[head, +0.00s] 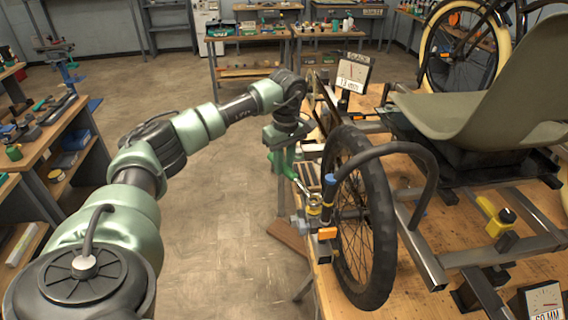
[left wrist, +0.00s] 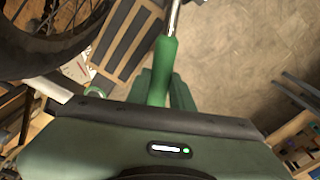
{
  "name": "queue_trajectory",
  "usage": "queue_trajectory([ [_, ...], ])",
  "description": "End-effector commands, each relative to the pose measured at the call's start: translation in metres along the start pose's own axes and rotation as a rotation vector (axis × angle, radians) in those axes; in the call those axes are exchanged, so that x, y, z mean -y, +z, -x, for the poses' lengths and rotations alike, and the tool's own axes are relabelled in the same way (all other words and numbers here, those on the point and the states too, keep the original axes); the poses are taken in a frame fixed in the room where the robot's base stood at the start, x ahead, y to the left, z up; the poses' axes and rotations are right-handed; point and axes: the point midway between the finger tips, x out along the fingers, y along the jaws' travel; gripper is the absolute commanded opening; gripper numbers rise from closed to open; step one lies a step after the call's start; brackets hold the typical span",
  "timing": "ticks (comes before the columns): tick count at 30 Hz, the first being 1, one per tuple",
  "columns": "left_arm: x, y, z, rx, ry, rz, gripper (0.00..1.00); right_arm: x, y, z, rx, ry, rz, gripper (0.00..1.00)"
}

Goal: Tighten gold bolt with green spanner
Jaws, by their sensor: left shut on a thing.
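The green spanner has a green handle (head: 291,173) and a bright metal shaft that points down and right in the head view. In the left wrist view its green handle (left wrist: 161,72) runs up from the gripper, and the shaft leaves the top edge. My left gripper (head: 284,155) is shut on the handle, beside the front wheel. The gold bolt (head: 314,208) appears as a small gold-coloured part by the wheel's hub side, at the spanner's far end. I cannot tell whether the spanner's jaw is seated on it. My right gripper is not in view.
The black front wheel (head: 378,215) and its curved dark fender tube (head: 425,165) stand right of the gripper. The trike frame with a grey-green seat (head: 480,110) fills the workbench (head: 410,290). Open floor (head: 225,225) lies left of the bench.

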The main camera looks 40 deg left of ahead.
Motion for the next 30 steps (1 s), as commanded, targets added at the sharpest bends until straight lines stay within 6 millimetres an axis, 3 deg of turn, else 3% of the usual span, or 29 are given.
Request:
queue_trajectory([
  [30, 0.0, 0.001, -0.009, 0.0, 0.0, 0.0, 0.0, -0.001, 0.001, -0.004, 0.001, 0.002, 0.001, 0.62],
])
